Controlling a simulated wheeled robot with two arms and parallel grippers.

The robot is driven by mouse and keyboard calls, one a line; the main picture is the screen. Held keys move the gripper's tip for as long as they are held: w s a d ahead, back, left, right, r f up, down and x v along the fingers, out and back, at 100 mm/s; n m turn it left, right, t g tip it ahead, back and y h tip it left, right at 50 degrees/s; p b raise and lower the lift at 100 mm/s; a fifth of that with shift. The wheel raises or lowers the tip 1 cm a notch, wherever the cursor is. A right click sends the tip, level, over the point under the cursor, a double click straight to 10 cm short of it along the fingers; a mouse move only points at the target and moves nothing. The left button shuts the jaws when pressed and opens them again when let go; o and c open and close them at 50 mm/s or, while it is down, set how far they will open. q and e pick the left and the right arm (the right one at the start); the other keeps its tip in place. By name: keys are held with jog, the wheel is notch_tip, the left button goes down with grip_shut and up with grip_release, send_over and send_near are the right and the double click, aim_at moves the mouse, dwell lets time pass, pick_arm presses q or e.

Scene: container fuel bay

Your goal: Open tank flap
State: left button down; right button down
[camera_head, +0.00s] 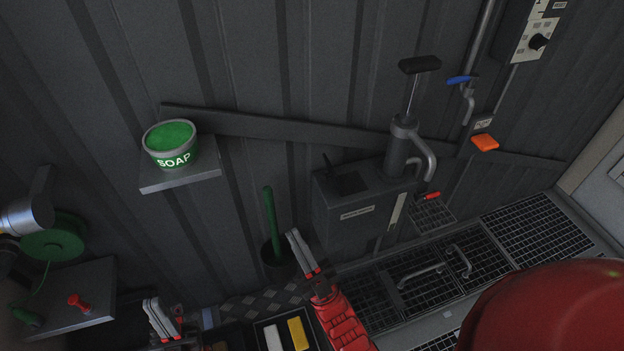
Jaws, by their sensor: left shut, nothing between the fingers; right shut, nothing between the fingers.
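The grey tank (352,222) stands against the corrugated wall, with a label on its front and a hand pump (398,145) at its right end. A dark square flap (347,182) lies on the left part of the tank's top, with a small dark handle sticking up at its back left. It looks closed, but the dim light makes this hard to tell. My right gripper (303,253) is shut and empty, in front of and lower left of the tank, apart from the flap in the picture. My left gripper (162,318) is shut and empty at the bottom left, far from the tank.
A green-handled brush (272,222) stands in a dark holder left of the tank. A soap tub (170,144) sits on a wall shelf (180,178). A floor grating (425,277) with bent handles runs right of the tank. A shelf with a green reel (52,240) is at left.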

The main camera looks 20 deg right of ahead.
jog(key=w+a+f+n+g+h, duration=0.1)
jog(key=w+a+f+n+g, duration=0.1)
jog(key=w+a+f+g, duration=0.5)
jog(key=w+a+f+n+g+h, duration=0.1)
jog(key=w+a+f+n+g, duration=0.2)
jog(key=a+f, duration=0.65)
jog(key=m+g+h+p, duration=0.1)
jog(key=m+h+p, duration=0.25)
jog(key=h, duration=2.25)
send_near(328, 177)
jog(key=w+a, duration=0.2)
jog(key=w, duration=0.4)
jog(key=shift+w+d+r+m+p, duration=0.15)
jog(key=shift+d+r+p, duration=0.1)
jog(key=shift+d, duration=0.7)
jog(key=shift+s+d+r+m+p, duration=0.1)
jog(key=shift+d+r+p, duration=0.1)
jog(key=shift+d, duration=0.8)
